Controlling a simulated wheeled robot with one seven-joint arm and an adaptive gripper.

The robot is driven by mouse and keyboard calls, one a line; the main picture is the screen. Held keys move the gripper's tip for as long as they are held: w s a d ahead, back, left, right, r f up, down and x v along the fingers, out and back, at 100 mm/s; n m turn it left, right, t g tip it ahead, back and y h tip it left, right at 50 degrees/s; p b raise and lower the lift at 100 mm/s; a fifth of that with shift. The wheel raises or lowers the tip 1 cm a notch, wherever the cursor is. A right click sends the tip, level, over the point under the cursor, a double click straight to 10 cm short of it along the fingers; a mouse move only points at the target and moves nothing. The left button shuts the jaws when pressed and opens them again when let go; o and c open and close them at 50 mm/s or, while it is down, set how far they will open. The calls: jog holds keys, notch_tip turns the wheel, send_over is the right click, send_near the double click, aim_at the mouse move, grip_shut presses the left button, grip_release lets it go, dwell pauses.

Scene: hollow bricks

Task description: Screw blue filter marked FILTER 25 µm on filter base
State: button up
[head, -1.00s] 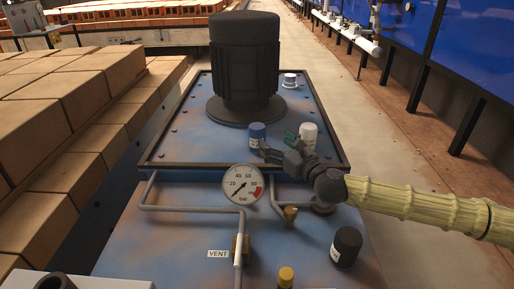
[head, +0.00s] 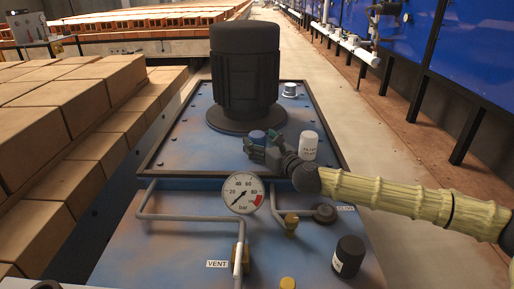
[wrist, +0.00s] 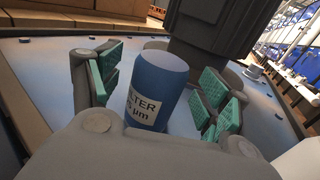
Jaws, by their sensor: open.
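The blue filter (head: 257,136) stands upright on the blue tank top, in front of the black motor, and my gripper partly covers it in the head view. In the wrist view the blue filter (wrist: 157,85) has a white label, partly cut off, reading "LTER" and "µm". My gripper (head: 258,150) is open, with green pads on either side of the filter. Gaps show between pads and filter in the wrist view. A small white round fitting (head: 289,90) at the back right of the tank top looks like the filter base.
A white labelled canister (head: 308,147) stands just right of my gripper. The large black motor (head: 245,75) rises behind the filter. A pressure gauge (head: 243,193), pipes and a black canister (head: 348,256) are in front. The tank top right of the motor is fairly clear.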

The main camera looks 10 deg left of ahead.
jog(key=shift+x, duration=1.15)
jog(key=c, duration=1.3)
jog(key=shift+r, duration=0.1)
